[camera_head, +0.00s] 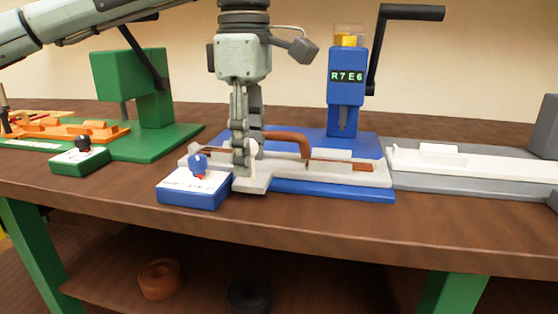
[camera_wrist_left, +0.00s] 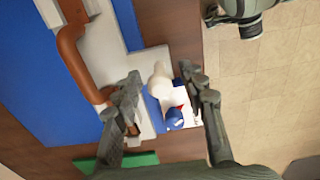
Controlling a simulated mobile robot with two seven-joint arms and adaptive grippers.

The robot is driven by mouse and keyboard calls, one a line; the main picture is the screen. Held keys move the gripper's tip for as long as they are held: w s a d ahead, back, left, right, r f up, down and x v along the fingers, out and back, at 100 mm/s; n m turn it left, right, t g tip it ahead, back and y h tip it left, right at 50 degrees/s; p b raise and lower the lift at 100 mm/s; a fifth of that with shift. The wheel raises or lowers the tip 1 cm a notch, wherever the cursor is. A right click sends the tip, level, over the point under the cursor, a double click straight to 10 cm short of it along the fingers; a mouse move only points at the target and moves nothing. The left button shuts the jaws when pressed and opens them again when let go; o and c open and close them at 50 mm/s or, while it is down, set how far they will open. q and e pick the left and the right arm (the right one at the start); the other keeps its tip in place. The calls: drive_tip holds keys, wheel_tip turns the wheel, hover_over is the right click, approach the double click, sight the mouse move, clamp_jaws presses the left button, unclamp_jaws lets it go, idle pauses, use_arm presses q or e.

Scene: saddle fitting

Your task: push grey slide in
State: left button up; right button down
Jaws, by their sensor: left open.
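The pale grey slide (camera_head: 320,173) lies across the front of the blue press base (camera_head: 350,143). It carries a brown bent pipe (camera_head: 290,139); both also show in the left wrist view, the slide (camera_wrist_left: 105,35) and the pipe (camera_wrist_left: 72,52). My left gripper (camera_head: 242,172) points down at the slide's left end and hides part of it. In the left wrist view its open fingers (camera_wrist_left: 160,75) stand on either side of a pale rounded knob (camera_wrist_left: 160,82). Whether they touch it I cannot tell. My right gripper is out of view.
A blue box (camera_head: 192,188) with a blue knob stands just left of the gripper. A green press (camera_head: 150,110) with an orange fixture (camera_head: 70,130) is at left. A grey rail unit (camera_head: 450,163) is at right. The table's front strip (camera_head: 330,222) is clear.

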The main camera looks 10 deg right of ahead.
use_arm(q)
drive_tip(key=shift+c, duration=0.6)
drive_tip(key=c, duration=0.7)
drive_tip(key=shift+w+d+r+p, duration=0.15)
drive_tip(key=shift+w+p, duration=0.2)
drive_tip(key=shift+p, duration=0.25)
drive_tip(key=shift+c, duration=0.2)
drive_tip(key=shift+w, duration=0.25)
drive_tip(key=shift+w+d, duration=0.15)
drive_tip(key=shift+w, duration=0.1)
drive_tip(key=shift+p, duration=0.35)
